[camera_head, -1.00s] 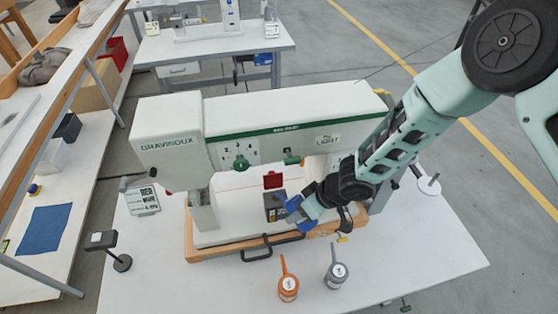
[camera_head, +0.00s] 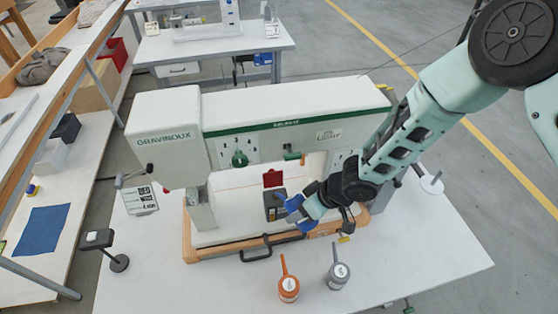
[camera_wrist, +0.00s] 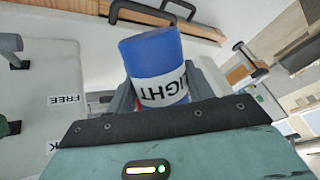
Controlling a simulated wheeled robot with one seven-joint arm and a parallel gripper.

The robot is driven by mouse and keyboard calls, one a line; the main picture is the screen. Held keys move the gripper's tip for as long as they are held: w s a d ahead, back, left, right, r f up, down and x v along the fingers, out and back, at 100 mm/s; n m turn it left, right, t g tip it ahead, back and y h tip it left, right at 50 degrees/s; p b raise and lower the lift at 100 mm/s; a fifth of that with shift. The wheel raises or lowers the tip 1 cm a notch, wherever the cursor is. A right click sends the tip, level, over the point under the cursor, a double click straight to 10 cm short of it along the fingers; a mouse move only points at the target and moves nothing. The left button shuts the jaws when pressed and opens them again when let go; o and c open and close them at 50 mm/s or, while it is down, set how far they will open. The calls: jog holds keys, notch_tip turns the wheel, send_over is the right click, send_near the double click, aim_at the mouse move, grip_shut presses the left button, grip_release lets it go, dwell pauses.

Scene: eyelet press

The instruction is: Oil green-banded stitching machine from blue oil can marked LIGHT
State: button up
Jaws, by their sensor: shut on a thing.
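The stitching machine (camera_head: 270,105) has a pale body, a green band, a GRAVINOUX name and a LIGHT plate (camera_head: 329,136). It stands on a wooden-edged base on the white table. My gripper (camera_head: 301,214) is in front of the machine's right half, low under its arm. In the wrist view my gripper (camera_wrist: 160,98) is shut on a blue oil can (camera_wrist: 152,55). The can's white label reads IGHT, with its first letter hidden. The can looks tilted in that view, and its spout is not visible. Only bits of blue show at the gripper in the head view.
An orange can (camera_head: 288,288) and a grey can (camera_head: 337,275) stand on the table's front. A black handle (camera_head: 257,252) juts from the base. A black-topped stand (camera_head: 98,240) and a sign card (camera_head: 141,198) are at the left. The table's front right is clear.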

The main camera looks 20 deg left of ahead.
jog(key=shift+d+f+t+y+b, duration=0.1)
jog(key=shift+f+t+y+b, duration=0.4)
jog(key=shift+b, duration=3.1)
jog(key=shift+f+n+y+b, duration=0.3)
jog(key=shift+f+y+b, duration=0.75)
jog(key=shift+b, duration=2.45)
jog(key=shift+r, duration=0.1)
jog(key=shift+s+r+p, duration=0.1)
jog(key=shift+r+p, duration=1.65)
jog(key=shift+r, duration=0.2)
jog(key=shift+f, duration=0.15)
